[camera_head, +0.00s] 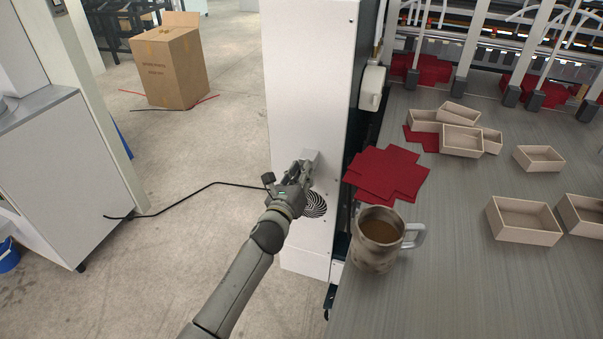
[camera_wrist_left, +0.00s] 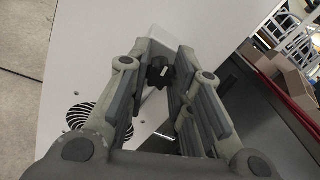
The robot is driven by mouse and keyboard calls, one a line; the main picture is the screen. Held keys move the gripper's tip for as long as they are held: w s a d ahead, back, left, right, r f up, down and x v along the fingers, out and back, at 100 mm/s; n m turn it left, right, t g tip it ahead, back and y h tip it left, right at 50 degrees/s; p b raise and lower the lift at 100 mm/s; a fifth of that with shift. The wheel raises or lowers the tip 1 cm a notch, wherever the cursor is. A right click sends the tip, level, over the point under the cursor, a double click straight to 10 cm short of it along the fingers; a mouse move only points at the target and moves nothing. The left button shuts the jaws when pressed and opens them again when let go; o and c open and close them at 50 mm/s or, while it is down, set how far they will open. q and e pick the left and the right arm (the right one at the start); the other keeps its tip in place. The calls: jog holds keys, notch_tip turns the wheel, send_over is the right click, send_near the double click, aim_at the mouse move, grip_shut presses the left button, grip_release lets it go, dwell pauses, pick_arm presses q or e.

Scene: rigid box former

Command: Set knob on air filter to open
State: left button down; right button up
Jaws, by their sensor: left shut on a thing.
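The air filter is a small light box (camera_head: 311,156) on the side of a tall white cabinet (camera_head: 309,75). Its black lobed knob (camera_wrist_left: 160,72) with a pale mark shows between my fingers in the left wrist view. My left gripper (camera_head: 304,167) reaches up to the box from below; in the left wrist view its fingers (camera_wrist_left: 158,80) are on either side of the knob and shut on it. In the head view the gripper hides the knob. My right gripper is not in view.
A round striped vent (camera_head: 316,205) sits on the cabinet just below the gripper. To the right, a grey table (camera_head: 450,260) holds a mug (camera_head: 376,240), red card blanks (camera_head: 388,173) and several small boxes (camera_head: 524,220). A cardboard carton (camera_head: 170,65) stands on the floor behind.

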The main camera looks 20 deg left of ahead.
pick_arm(q)
jog(key=shift+n+p, duration=0.75)
jog(key=shift+n, duration=7.45)
jog(key=c, duration=1.3)
grip_release()
jog(key=shift+o, duration=0.3)
